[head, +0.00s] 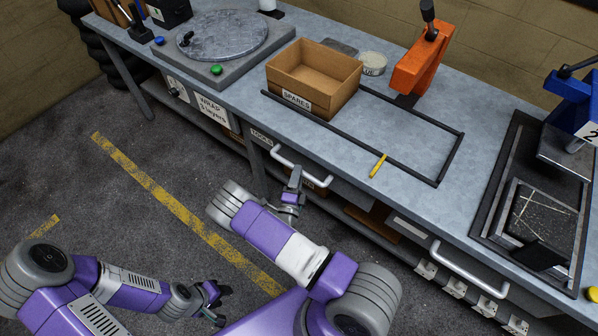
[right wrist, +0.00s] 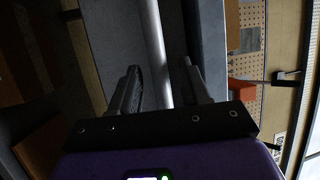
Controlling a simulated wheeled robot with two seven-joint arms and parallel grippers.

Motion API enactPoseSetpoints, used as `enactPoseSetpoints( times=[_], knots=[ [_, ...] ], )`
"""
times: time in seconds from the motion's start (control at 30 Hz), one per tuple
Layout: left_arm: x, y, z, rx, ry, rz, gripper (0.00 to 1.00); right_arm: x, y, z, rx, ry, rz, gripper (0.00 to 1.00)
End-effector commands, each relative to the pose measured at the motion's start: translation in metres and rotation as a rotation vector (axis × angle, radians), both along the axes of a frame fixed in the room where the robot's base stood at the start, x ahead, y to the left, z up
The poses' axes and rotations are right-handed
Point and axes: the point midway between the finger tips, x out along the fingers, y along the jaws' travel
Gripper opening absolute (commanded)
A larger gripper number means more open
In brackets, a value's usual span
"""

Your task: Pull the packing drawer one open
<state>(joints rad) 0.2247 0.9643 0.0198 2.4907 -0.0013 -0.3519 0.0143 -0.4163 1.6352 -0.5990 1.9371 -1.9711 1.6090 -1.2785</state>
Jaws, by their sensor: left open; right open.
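Two drawers with pale bar handles sit under the grey workbench (head: 232,87). The left one's handle (head: 318,181) lies below the bench edge, near a label that seems to read TOOLS (head: 262,137). The right one's handle (head: 468,272) has a label (head: 410,229) too small to read. Which is packing drawer one, I cannot tell. My right gripper (head: 293,190) is open at the left handle. In the right wrist view the handle bar (right wrist: 153,40) runs between its spread fingers (right wrist: 162,90); contact is unclear. My left gripper (head: 219,302) is open and empty, low over the floor.
On the bench stand a SPARES box (head: 314,78), an orange press (head: 421,62), a turntable (head: 222,36) and a blue device (head: 572,115). A lower shelf with sockets (head: 456,286) runs beneath the drawers. Floor (head: 130,190) in front is clear, with yellow lines.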

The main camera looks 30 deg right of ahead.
Motion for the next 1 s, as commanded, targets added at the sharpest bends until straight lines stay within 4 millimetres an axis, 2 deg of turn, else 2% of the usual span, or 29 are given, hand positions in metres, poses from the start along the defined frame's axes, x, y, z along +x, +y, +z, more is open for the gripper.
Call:
enactPoseSetpoints(
  times=[0.2, 0.47, 0.77, 1.0],
  knots=[
    [-0.0001, 0.0, -0.0037, 0.0, 0.0, 0.0, 0.43, 0.0129, -0.0128, 0.0027, 0.002, 0.001, -0.001, 0.46],
    [-0.0001, 0.0, -0.0035, 0.0, 0.0, 0.0, 0.43, 0.0137, -0.0138, 0.0032, 0.002, 0.001, -0.001, 0.46],
    [-0.0001, 0.0, -0.0035, 0.0, 0.0, 0.0, 0.43, 0.0134, -0.0137, 0.0032, 0.002, 0.0, -0.002, 0.02],
    [0.0, 0.0001, -0.0036, 0.0, 0.0, 0.0, 0.43, 0.0133, -0.0136, 0.0032, 0.002, 0.0, -0.002, 0.0]
  ],
)
